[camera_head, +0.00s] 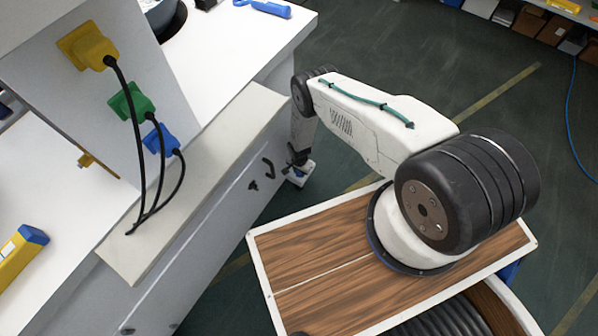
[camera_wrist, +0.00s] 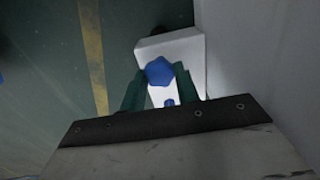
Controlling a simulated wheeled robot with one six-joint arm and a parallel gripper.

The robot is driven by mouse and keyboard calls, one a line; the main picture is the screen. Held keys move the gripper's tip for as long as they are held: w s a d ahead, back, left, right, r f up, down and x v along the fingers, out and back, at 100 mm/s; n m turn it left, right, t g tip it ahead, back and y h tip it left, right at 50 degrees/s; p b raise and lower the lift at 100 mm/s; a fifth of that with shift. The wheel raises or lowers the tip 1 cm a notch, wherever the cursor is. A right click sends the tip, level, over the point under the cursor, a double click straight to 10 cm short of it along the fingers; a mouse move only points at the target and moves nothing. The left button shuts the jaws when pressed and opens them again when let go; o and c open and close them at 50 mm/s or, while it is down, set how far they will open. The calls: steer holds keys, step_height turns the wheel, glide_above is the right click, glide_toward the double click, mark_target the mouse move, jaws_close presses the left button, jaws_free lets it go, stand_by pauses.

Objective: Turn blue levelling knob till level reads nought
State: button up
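A blue knob (camera_wrist: 159,70) sits on a white block in the wrist view, between the two dark green fingers of my gripper (camera_wrist: 160,84). The fingers stand close on either side of the knob; I cannot tell whether they touch it. A smaller blue spot (camera_wrist: 169,102) shows on the white part below the knob. In the head view the white block (camera_head: 299,178) is low beside the bench, under my gripper (camera_head: 297,162), which is small and partly hidden there. No level reading can be made out in either view.
A pale wall runs close along the right of the block in the wrist view. The white bench (camera_head: 225,50) carries yellow, green and blue plugs (camera_head: 160,140) with black cables and a yellow-and-blue tool (camera_head: 22,255). Dark green floor (camera_head: 390,40) lies open beyond my arm.

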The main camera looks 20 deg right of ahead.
steer(key=shift+n, duration=0.4)
steer(key=n, duration=1)
steer(key=shift+n, duration=0.4)
steer(key=n, duration=0.6)
steer(key=shift+n, duration=0.3)
steer(key=n, duration=0.5)
steer(key=shift+s+n, duration=0.1)
steer(key=shift+n, duration=0.3)
steer(key=o, duration=1)
